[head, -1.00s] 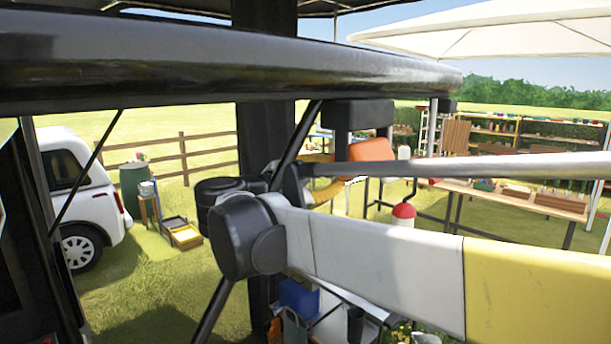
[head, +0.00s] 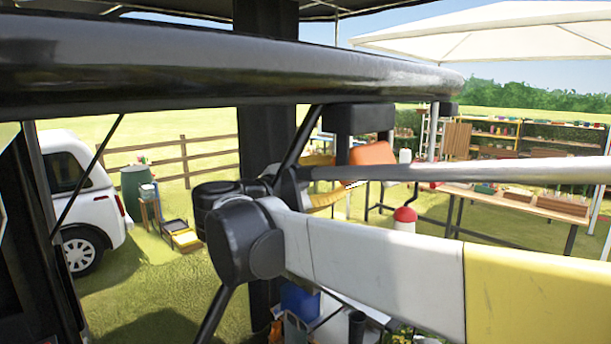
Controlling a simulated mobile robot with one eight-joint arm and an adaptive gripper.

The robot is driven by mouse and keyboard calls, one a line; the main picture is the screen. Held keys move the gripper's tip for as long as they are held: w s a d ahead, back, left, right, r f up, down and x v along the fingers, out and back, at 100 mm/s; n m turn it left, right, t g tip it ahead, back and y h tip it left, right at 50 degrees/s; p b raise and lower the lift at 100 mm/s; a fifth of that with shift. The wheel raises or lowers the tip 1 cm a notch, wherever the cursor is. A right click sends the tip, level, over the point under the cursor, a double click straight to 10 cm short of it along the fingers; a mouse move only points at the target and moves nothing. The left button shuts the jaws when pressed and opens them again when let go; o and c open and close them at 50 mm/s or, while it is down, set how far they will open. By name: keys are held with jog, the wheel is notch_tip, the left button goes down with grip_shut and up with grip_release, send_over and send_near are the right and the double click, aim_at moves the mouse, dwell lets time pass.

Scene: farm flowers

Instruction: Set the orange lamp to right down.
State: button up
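I cannot pick out the orange lamp with certainty. An orange, rounded block-like thing (head: 372,153) shows in the middle distance, partly hidden by a dark bar and a grey rod of my body. I cannot tell whether it is the lamp. My white and yellow arm link crosses the lower right foreground, with a dark joint at its left end. Yellow parts show just behind the grey rod, mostly covered; I cannot tell what they belong to. No gripper fingertips can be made out.
A long wooden table (head: 520,203) stands at right, with shelves (head: 497,135) behind. A white, red-topped container (head: 404,214) stands left of it. A white vehicle (head: 80,195), a green barrel (head: 136,190) and a fence (head: 205,160) are at left. Open grass lies between.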

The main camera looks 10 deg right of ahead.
jog(key=v, duration=1.1)
jog(key=shift+s+a, duration=0.15)
jog(key=shift+a, duration=0.1)
